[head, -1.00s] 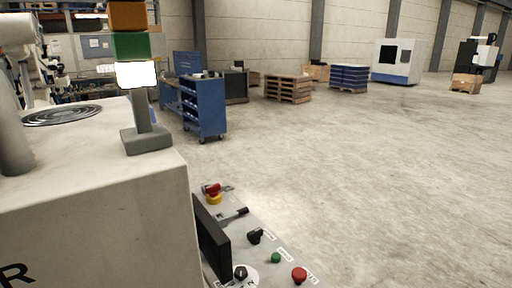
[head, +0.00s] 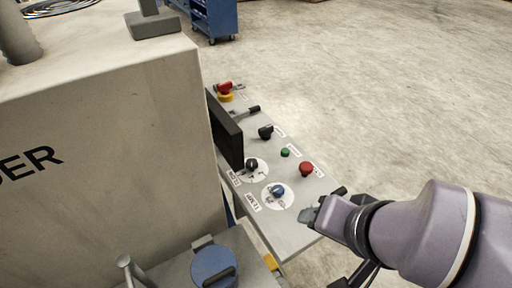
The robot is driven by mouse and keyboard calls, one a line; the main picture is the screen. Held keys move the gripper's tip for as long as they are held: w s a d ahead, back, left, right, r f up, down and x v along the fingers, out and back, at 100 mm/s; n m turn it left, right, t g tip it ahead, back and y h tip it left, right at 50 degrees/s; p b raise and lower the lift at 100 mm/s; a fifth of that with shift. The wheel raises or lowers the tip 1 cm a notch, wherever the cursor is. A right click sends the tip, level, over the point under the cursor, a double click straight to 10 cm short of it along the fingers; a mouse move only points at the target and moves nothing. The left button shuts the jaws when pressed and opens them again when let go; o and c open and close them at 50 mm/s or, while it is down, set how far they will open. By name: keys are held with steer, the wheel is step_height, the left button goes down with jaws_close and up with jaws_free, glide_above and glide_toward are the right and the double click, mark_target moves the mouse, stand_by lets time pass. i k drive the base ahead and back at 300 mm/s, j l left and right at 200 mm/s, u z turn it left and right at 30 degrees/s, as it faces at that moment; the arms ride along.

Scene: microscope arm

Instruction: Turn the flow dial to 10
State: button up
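A sloping grey control panel (head: 298,231) shows in the head view, right of the large grey machine. Two round dials sit on white scale discs near its lower end: one with a black knob (head: 251,164) and one with a blue knob (head: 277,190).
On the panel are a red button (head: 306,169), a green button (head: 285,152), a black switch (head: 265,131), a lever (head: 246,111) and a red-and-yellow stop button (head: 225,91). A dark screen (head: 226,131) stands along its left side. Open floor lies to the right.

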mark_target(251, 164)
steer(key=i+l+u, duration=0.15)
steer(key=l+u, duration=0.25)
steer(key=i+l+u, duration=0.1)
steer(key=l+u, duration=0.25)
